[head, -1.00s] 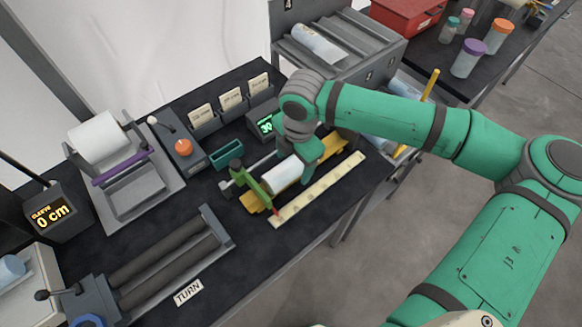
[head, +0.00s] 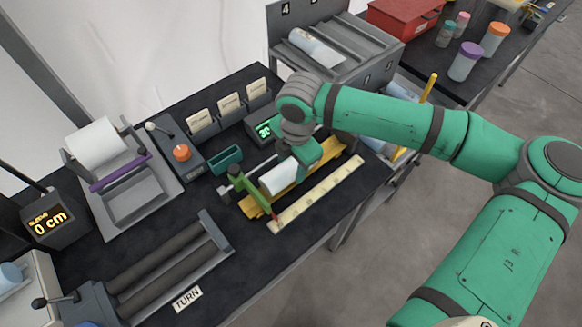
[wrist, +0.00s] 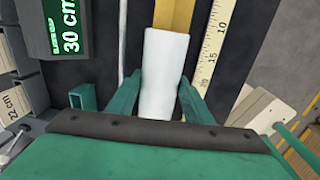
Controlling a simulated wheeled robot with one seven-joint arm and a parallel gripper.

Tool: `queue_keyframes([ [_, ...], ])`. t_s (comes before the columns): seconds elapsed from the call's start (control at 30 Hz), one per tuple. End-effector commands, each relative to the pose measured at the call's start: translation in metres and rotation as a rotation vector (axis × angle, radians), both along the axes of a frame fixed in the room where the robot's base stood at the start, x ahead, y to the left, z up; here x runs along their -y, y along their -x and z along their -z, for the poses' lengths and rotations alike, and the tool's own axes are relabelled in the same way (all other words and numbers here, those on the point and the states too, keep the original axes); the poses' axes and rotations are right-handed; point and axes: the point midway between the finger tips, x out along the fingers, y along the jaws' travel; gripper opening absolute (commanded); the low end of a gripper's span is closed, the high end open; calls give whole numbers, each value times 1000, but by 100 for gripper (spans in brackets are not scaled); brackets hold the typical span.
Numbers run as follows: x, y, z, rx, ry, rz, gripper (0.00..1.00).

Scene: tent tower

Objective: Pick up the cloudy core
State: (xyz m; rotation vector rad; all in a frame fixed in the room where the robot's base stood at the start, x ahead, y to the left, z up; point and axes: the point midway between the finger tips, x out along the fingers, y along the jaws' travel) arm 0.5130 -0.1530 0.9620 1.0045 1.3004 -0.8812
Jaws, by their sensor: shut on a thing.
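The cloudy core looks to be the plain white cylinder (head: 278,178) at the yellow cradle (head: 250,207), beside the ruler strip. In the wrist view the white cylinder (wrist: 165,70) runs up the picture between my two green fingers. My gripper (wrist: 162,98) is shut on it, one finger on each side. In the head view my gripper (head: 302,160) is at the cylinder's far right end and hides that end. I cannot tell whether the cylinder touches the cradle or is slightly raised.
A green clamp stop (head: 250,187) stands at the cylinder's near left end. A ruler strip (head: 318,195) lies along its right. A display (head: 264,129) reading 30 stands behind. Rollers (head: 165,262) lie front left, a rack (head: 340,48) behind, and jars (head: 465,62) at the back right.

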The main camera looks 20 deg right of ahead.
Motion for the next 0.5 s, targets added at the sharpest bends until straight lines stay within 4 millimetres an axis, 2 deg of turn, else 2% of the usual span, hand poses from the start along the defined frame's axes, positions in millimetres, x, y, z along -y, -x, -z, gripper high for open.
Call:
queue_keyframes([
  [0.1, 0, -1, -22, 4, 1, -2, 11],
  [0.4, -15, 49, -81, 5, 1, -6, 11],
  [0.5, -22, 73, -90, 2, 1, -6, 11],
])
